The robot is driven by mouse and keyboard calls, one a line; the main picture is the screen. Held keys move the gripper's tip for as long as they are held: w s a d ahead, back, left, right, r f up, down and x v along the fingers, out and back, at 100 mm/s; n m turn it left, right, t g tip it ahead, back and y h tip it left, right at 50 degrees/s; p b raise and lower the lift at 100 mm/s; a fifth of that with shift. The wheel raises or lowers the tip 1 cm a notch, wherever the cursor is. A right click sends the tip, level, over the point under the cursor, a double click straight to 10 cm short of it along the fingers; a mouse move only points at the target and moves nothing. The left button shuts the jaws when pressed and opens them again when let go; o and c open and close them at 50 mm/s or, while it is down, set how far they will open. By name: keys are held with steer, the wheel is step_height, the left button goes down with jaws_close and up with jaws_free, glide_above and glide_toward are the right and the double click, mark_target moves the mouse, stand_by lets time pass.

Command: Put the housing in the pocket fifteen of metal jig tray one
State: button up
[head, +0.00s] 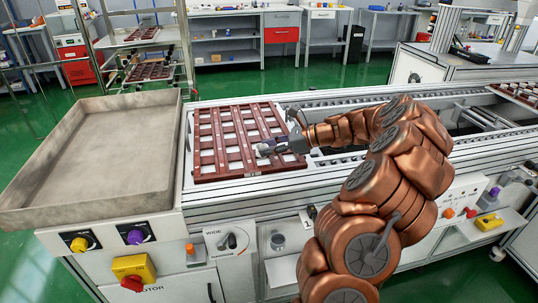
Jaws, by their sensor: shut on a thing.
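A reddish-brown jig tray (197,150) with rows of pale pockets lies on the left part of the conveyor. My gripper (268,149) reaches in from the right and is over the tray's right side. It is shut on a small grey piece, which I take to be the housing (264,151). The gripper hides part of the tray's right edge and the pockets under it. I cannot tell whether the housing touches the tray. Pocket numbers are too small to read.
A large empty metal bin (90,160) stands left of the tray. Conveyor rails (350,100) run behind my arm. A rack (150,72) with similar trays stands at the back left. Another brown tray (518,92) lies at the far right. Buttons and knobs line the front panel.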

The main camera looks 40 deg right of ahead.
steer(key=shift+f, duration=1.3)
steer(key=shift+f, duration=0.15)
steer(key=o, duration=0.8)
